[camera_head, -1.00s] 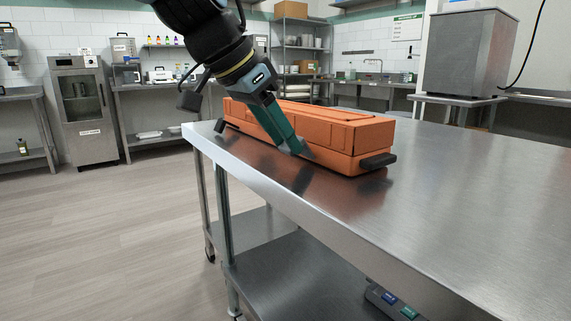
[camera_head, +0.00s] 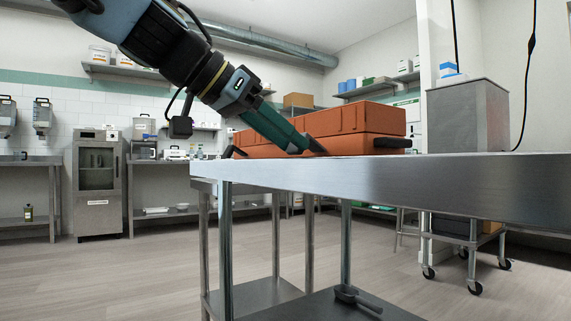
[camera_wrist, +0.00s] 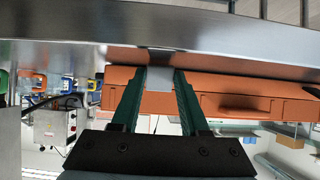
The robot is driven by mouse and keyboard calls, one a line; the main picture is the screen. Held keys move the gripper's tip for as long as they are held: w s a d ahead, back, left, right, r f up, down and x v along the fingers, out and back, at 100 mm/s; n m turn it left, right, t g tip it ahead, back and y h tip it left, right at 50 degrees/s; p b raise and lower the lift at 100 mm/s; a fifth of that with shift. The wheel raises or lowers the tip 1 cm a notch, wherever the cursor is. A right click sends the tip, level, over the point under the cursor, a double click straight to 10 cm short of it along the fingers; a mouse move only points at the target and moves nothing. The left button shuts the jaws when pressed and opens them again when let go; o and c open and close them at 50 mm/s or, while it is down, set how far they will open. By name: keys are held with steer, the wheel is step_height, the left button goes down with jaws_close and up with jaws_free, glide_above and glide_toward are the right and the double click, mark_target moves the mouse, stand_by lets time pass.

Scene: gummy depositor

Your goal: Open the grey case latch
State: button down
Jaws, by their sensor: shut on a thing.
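A long orange case (camera_head: 362,119) lies on the steel table (camera_head: 420,180), with its lid down on its base. A dark handle (camera_head: 392,143) sticks out at its right end. My gripper (camera_head: 306,146) reaches down to the long front side of the case. In the wrist view, its two green fingers (camera_wrist: 161,74) stand on either side of the grey latch (camera_wrist: 160,68) and are closed on it. In the head view the fingers hide the latch.
The table's front edge runs just below my gripper. A grey scoop (camera_head: 352,298) lies on the table's lower shelf. Open floor lies to the left.

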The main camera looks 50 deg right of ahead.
steer(key=shift+f+h+b, duration=0.1)
steer(key=shift+h+b, duration=0.2)
steer(key=shift+b, duration=0.35)
steer(key=shift+c, duration=2)
jaws_free()
steer(key=b+v, duration=0.2)
steer(key=v, duration=0.8)
steer(key=shift+w+a, duration=0.15)
steer(key=shift+a, duration=0.2)
